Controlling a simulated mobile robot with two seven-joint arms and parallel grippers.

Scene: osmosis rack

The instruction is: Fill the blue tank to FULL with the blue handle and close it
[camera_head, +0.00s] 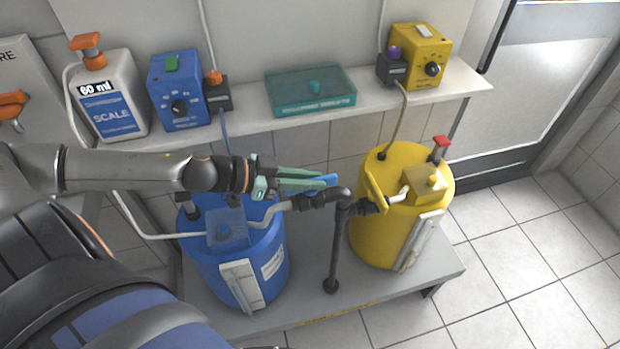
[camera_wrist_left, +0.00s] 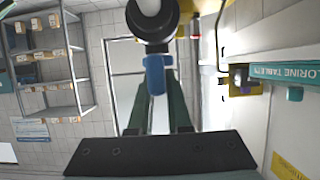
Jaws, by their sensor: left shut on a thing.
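The blue tank (camera_head: 275,245) stands on a low grey platform, with a white gauge panel (camera_head: 241,285) on its front; its level is too small to read. The blue handle (camera_head: 322,183) is above the dark pipe that runs from the blue tank. My left gripper (camera_head: 312,180) reaches over the tank from the left, its green fingers shut on the blue handle. In the left wrist view the blue handle (camera_wrist_left: 155,75) shows between the fingers, below a dark round pipe fitting (camera_wrist_left: 152,18). My right gripper is out of view.
A yellow tank (camera_head: 385,240) with a yellow handle (camera_head: 375,190) stands to the right. A dark upright pipe (camera_head: 338,245) rises between the tanks. The shelf (camera_head: 245,122) behind carries a scale bottle, a blue box (camera_head: 180,90), a teal case (camera_head: 310,90) and a yellow box.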

